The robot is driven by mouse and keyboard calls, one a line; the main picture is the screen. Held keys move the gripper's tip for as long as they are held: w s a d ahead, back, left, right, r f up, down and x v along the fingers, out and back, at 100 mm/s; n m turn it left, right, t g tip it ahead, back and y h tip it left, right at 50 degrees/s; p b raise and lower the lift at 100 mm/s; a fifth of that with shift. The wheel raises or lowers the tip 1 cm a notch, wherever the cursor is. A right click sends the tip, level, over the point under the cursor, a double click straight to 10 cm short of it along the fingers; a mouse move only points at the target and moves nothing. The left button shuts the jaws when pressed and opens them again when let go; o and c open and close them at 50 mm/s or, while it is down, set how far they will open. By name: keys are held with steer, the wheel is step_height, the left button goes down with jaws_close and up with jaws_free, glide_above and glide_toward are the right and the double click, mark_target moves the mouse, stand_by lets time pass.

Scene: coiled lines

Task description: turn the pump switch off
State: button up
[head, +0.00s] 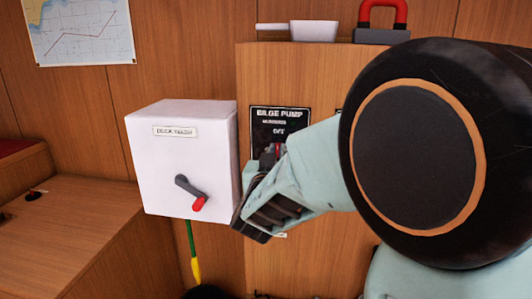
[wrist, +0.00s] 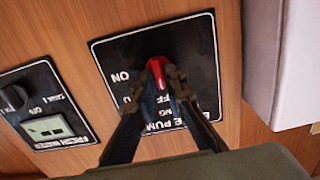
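The bilge pump switch sits on a black panel marked BILGE PUMP (head: 280,115), on the front of a wooden cabinet. In the wrist view, which is upside down, its red lever (wrist: 157,72) stands between the fingertips of my gripper (wrist: 159,86), which look closed on both its sides. The lever points down in that picture, toward the panel's title; the word ON is to its left. In the head view my gripper (head: 272,160) covers most of the switch, and OFF is readable just above it. The panel (wrist: 205,45) is partly hidden by my fingers.
A white box (head: 150,165) with a red-tipped lever (head: 197,200) stands close left of my gripper. A fresh water panel (wrist: 45,110) is beside the pump panel. A white tray (head: 315,31) and a red-shackled padlock (head: 382,36) are on top of the cabinet.

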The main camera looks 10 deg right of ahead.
steer(key=shift+o, duration=1.2)
steer(key=shift+f, duration=0.1)
